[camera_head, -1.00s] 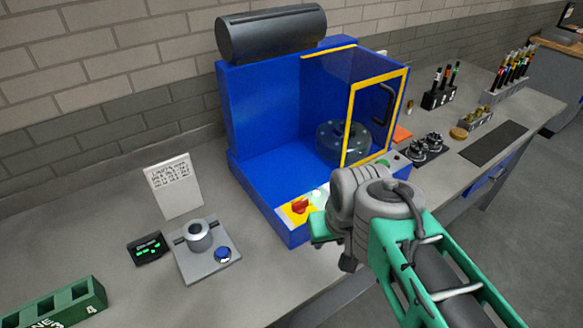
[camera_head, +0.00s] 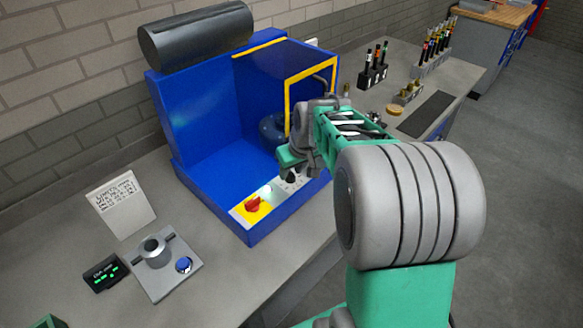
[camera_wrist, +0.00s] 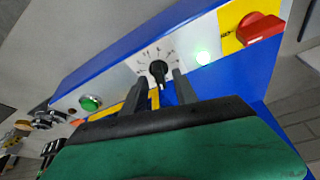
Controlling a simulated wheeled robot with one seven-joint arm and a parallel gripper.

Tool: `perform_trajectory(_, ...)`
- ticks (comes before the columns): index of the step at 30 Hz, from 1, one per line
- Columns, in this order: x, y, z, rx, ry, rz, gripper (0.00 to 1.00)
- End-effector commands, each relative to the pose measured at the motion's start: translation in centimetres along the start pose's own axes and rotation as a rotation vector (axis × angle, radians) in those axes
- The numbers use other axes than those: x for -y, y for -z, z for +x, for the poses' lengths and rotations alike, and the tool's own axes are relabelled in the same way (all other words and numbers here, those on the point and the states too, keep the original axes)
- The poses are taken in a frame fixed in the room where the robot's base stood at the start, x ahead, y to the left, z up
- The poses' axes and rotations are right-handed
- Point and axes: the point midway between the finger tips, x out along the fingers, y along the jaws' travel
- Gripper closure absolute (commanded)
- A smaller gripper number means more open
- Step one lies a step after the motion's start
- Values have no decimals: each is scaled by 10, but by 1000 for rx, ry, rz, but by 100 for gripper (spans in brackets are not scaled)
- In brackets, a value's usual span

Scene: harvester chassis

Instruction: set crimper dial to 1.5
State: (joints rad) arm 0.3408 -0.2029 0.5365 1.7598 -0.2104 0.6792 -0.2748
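The blue crimper machine (camera_head: 215,150) stands on the grey bench. In the wrist view its front panel shows a black dial (camera_wrist: 158,70) with scale marks around it on a light plate. The scale numbers and the dial's setting are too small to read. My gripper (camera_wrist: 160,80) is open, its two dark fingers reaching toward the dial, one to each side of it in the picture. I cannot tell whether they touch it. In the head view my gripper (camera_head: 290,165) is in front of the panel and partly hides the dial area.
The panel also has a red switch on yellow (camera_wrist: 258,28), a lit light (camera_wrist: 203,58) and a green button (camera_wrist: 91,102). A grey fixture with a blue knob (camera_head: 165,265), a small display (camera_head: 104,273) and a written sign (camera_head: 121,204) stand at left. Tool racks (camera_head: 373,72) are behind.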

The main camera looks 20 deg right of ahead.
Motion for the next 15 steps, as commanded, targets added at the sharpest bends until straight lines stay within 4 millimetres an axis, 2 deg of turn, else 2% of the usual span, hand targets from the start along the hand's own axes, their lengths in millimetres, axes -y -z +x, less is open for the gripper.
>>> perform_trajectory(8,0,0,4,-1,-1,0,65)
perform_trajectory(15,0,0,4,-1,-1,0,84)
